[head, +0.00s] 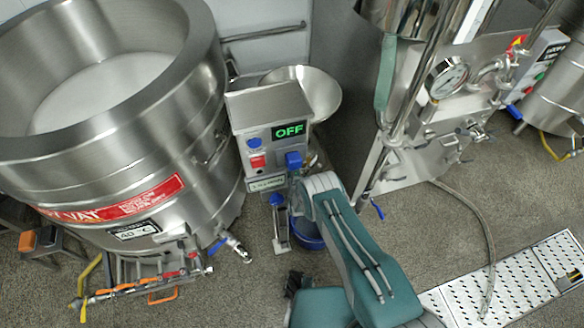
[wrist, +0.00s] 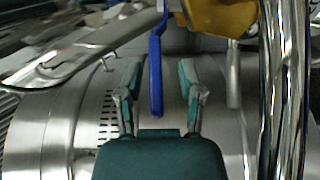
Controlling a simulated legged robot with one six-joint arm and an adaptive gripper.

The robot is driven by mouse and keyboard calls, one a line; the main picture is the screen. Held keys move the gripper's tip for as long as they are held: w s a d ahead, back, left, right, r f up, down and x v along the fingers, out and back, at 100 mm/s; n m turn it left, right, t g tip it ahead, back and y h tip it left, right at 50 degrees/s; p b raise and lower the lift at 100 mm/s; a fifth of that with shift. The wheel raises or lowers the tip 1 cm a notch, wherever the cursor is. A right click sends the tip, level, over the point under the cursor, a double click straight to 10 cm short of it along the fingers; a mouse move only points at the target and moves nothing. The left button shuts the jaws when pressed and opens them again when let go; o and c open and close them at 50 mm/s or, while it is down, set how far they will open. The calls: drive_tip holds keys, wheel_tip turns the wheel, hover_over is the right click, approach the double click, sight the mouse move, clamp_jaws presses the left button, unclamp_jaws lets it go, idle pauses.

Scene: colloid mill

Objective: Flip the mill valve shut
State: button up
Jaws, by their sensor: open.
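In the wrist view a blue valve lever (wrist: 156,75) hangs straight down in front of a steel body (wrist: 60,135). My gripper (wrist: 160,84) is open, with one finger on each side of the lever and a gap on both sides. The lever's pivot is at the top edge and partly cut off. In the head view the mill's control box (head: 262,110) has a green OFF display (head: 289,129). My teal arm (head: 355,245) reaches up just below it. The gripper's fingertips are hidden there, so I cannot tell which blue handle the lever is.
A big steel vat (head: 120,170) stands at left, with a valve (head: 235,245) low on its side. A steel machine with a gauge (head: 447,78) stands at right. A hose (head: 475,215) lies on the floor near a perforated plate (head: 510,290). Shiny pipes (wrist: 285,90) stand close at right.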

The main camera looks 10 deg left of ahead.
drive_tip(key=v, duration=1.1)
drive_tip(key=shift+s, duration=0.4)
drive_tip(key=shift+f, duration=0.1)
